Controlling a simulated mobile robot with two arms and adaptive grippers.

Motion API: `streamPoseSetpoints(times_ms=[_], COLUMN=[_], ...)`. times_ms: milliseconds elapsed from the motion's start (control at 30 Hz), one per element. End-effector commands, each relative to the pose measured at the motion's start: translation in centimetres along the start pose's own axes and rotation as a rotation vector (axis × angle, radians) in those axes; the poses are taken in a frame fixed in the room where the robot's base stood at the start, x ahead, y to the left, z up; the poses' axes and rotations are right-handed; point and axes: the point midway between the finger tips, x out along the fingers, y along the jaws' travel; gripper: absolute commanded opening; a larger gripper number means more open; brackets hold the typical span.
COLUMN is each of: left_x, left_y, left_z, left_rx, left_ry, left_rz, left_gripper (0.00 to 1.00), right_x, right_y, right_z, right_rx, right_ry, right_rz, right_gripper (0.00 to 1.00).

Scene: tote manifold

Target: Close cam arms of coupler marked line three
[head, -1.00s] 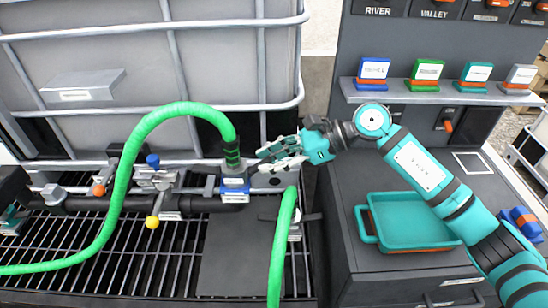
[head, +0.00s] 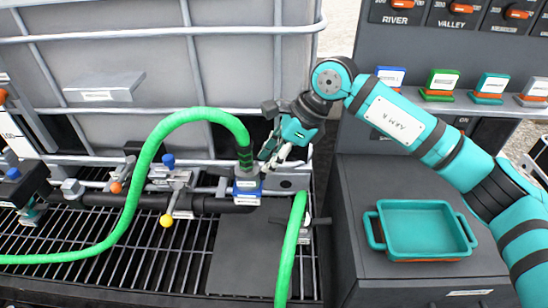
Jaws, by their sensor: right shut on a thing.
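A coupler (head: 247,186) with a blue and grey body stands on the dark manifold pipe (head: 215,204). The end of a green hose (head: 180,118) comes down into its top. My right gripper (head: 272,158) is beside the coupler on its right, with its fingers pointing down and left. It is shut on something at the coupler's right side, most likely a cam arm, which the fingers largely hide. The label on the coupler is too small to read. My left gripper is not in view.
A second green hose (head: 291,245) rises just right of the coupler. Valves with a yellow knob (head: 166,220) and blue knob (head: 168,160) stand to the left. A caged tote (head: 150,60) is behind. A teal tray (head: 422,229) sits on the grey cabinet at right.

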Motion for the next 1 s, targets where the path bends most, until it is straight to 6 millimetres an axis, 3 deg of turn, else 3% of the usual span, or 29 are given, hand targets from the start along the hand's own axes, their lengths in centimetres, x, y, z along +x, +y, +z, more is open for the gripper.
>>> streamPoseSetpoints(times_ms=[400,433,567,867,1000], left_x=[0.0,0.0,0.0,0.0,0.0], left_y=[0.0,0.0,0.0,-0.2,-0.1], left_z=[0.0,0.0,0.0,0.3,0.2], left_rx=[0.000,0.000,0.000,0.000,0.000], left_ry=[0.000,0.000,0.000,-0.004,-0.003], left_rz=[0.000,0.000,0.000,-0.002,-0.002], left_gripper=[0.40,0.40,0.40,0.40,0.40], right_x=[0.1,0.1,0.1,-0.1,-1.5], right_y=[0.1,0.1,0.1,0.0,-0.1], right_z=[0.0,0.0,0.0,0.0,0.0], right_rx=[-0.001,-0.001,-0.001,-0.001,-0.001], right_ry=[0.006,0.006,0.006,0.005,0.006], right_rz=[0.002,0.002,0.002,0.001,-0.001], right_gripper=[0.00,0.23,0.40,0.42,0.42])
